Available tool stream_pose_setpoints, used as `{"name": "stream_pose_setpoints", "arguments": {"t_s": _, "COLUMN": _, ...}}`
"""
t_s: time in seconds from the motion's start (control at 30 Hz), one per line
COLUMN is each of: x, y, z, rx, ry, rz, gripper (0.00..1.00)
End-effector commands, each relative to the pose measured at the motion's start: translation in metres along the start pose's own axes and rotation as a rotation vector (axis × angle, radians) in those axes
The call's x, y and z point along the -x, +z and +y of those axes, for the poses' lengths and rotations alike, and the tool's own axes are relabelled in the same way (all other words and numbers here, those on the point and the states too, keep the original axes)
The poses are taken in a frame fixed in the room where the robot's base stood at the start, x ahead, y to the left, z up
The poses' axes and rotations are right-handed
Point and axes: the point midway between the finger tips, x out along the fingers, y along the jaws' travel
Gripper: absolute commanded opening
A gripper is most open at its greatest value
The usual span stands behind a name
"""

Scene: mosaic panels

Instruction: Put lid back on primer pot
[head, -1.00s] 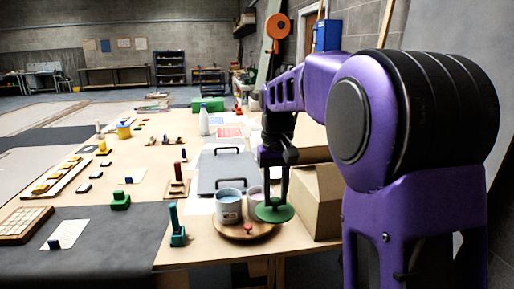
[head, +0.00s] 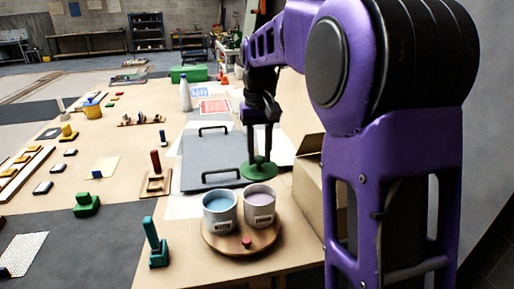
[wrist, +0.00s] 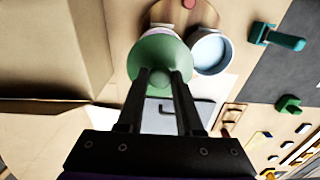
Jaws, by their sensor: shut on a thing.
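My gripper (head: 259,153) is shut on the knob of a green round lid (head: 258,171). The lid shows above the grey board, beyond the pots in the head view; its height is hard to judge. Two open pots stand side by side on a round wooden board (head: 222,245): a left one with blue contents (head: 220,211) and a right one with pale pinkish contents (head: 260,209). Their labels are too small to read surely. In the wrist view the lid (wrist: 150,62) partly hides the pinkish pot, and the blue pot (wrist: 211,50) is beside it.
A small red piece (head: 246,242) sits at the front of the round board. A cardboard box (head: 308,190) stands close on the right. A grey board with black handles (head: 207,165) lies behind the pots. A teal tool (head: 155,245) stands to the left.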

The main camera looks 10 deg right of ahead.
Motion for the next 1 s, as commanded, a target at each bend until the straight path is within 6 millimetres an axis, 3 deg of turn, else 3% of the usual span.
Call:
{"name": "stream_pose_setpoints", "arguments": {"t_s": 0.7, "x": -0.057, "y": 0.0, "z": 0.0, "rx": 0.0, "ry": 0.0, "rz": 0.0, "gripper": 0.0}}
{"name": "stream_pose_setpoints", "arguments": {"t_s": 1.0, "x": -0.063, "y": 0.0, "z": 0.0, "rx": 0.0, "ry": 0.0, "rz": 0.0, "gripper": 0.0}}
